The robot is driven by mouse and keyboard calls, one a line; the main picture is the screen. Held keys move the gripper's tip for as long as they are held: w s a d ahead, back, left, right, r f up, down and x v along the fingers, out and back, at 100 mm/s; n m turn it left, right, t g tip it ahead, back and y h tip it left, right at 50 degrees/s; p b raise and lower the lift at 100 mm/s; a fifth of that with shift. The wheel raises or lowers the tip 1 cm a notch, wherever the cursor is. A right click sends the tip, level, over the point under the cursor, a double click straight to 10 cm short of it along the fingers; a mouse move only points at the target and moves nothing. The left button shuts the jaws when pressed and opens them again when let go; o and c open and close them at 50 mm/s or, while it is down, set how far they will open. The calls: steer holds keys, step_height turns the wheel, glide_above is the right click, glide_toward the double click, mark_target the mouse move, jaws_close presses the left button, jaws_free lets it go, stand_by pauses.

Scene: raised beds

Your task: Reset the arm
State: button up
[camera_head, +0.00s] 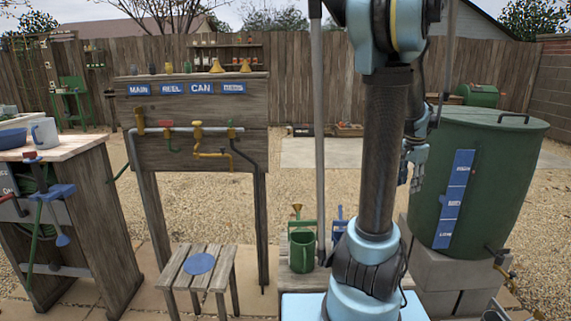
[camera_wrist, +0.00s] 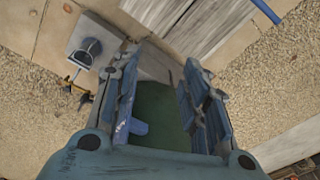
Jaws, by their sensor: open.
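My arm rises at the right of centre in the head view. My gripper (camera_head: 409,184) hangs beside the left side of the green barrel (camera_head: 491,180) and points downward. In the wrist view, my gripper (camera_wrist: 161,62) has its two fingers well apart, with nothing held between them. A dark green surface with a blue label, apparently the barrel (camera_wrist: 163,105), shows below in the gap. I cannot tell from these views how close the fingers are to the barrel.
A green watering can (camera_head: 301,251) stands near my base. A slatted stool (camera_head: 218,262) with a blue disc is left of it. A wooden board with pipes (camera_head: 190,156) and a workbench (camera_head: 85,222) with a mug (camera_head: 44,132) stand further left. Open gravel lies behind.

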steer(key=s+a+f+n, duration=0.1)
steer(key=s+a+n, duration=0.25)
steer(key=a, duration=0.45)
steer(key=s+a+n, duration=0.3)
steer(key=s+a, duration=0.2)
steer(key=a, duration=0.3)
steer(key=s+a+f+n+t, duration=0.1)
steer(key=s+a+f+n, duration=0.5)
steer(key=s, duration=0.4)
steer(key=a+f, duration=0.1)
steer(key=a, duration=0.1)
steer(key=shift+s+a+n+y, duration=0.25)
steer(key=shift+a+n+y, duration=0.1)
steer(key=shift+y, duration=0.05)
steer(key=shift+c, duration=0.9)
steer(key=shift+d, duration=0.1)
